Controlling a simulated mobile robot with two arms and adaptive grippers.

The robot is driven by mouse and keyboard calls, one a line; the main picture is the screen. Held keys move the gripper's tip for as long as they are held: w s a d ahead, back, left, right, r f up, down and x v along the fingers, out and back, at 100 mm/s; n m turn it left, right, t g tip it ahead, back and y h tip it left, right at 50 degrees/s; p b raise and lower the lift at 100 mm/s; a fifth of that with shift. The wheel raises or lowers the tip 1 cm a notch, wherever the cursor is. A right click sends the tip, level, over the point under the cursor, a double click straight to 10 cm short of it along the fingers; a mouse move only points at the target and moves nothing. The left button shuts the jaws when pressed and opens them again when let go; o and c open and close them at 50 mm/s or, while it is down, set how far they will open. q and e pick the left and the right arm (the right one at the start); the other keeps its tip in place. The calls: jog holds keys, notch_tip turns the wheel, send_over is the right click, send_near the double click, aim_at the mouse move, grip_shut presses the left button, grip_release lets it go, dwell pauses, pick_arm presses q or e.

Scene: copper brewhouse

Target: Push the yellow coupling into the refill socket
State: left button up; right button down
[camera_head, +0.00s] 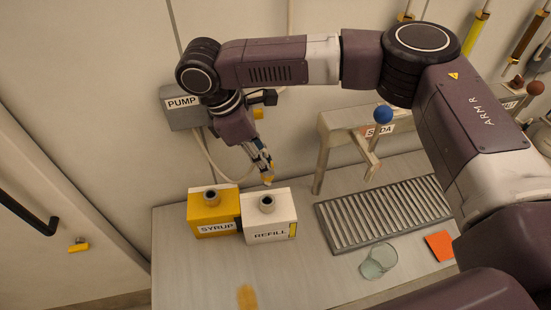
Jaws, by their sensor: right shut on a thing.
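My right gripper (264,168) points down above the white box marked REFILL (269,226). It is shut on a small yellow piece (268,179), which looks like the coupling and is mostly hidden by the fingers. The refill socket (267,203) is a grey round collar on top of the white box. The yellow piece appears just above and behind this socket, apart from it in the picture; the exact gap is hard to judge. My left gripper is not in view.
A yellow box marked SYRUP (205,219) with a similar collar stands left of the white box. A pale hose (212,167) hangs from the grey PUMP box (180,118).

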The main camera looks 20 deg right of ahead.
aim_at(263, 178)
jog(key=shift+a, duration=0.15)
jog(key=shift+s+a+r, duration=0.1)
jog(key=shift+s+a, duration=0.05)
jog(key=shift+r+p, duration=0.15)
jog(key=shift+p, duration=0.4)
jog(key=shift+f, duration=0.3)
notch_tip(263, 178, down, 5)
jog(key=shift+r+b, duration=0.2)
jog(key=shift+b, duration=0.3)
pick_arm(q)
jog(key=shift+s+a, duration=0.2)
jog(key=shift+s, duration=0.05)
pick_arm(e)
jog(key=shift+f, duration=0.4)
pick_arm(q)
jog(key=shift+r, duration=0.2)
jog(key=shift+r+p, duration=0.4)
jog(key=shift+p, duration=0.15)
